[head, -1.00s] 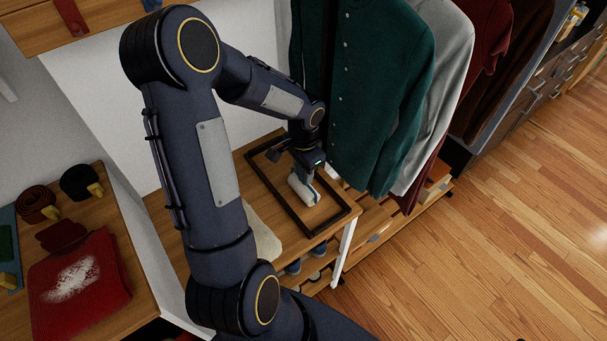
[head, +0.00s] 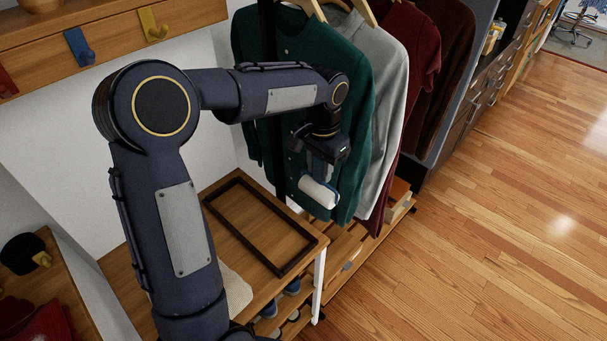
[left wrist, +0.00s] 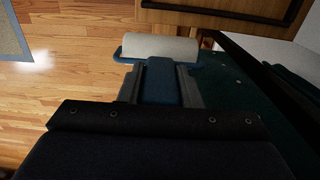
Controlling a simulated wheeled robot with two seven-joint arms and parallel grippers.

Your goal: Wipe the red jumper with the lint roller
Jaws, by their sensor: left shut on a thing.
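My left gripper (head: 325,160) is shut on the lint roller (head: 318,192), which has a white roll and a blue frame. It holds the roller in the air in front of the hanging green cardigan; whether they touch I cannot tell. In the left wrist view the roller (left wrist: 160,48) lies across the ends of the fingers (left wrist: 160,85). The red jumper (head: 50,325) shows only as a red edge at the bottom left of the head view, on a wooden surface; the rest is out of frame. My right gripper is in neither view.
An empty dark-framed tray (head: 283,270) sits on the wooden bench, below the roller. The green cardigan (head: 300,75) and other clothes hang close by the gripper. Shoes stand on shelves under the bench. The floor (head: 480,210) at the right is clear.

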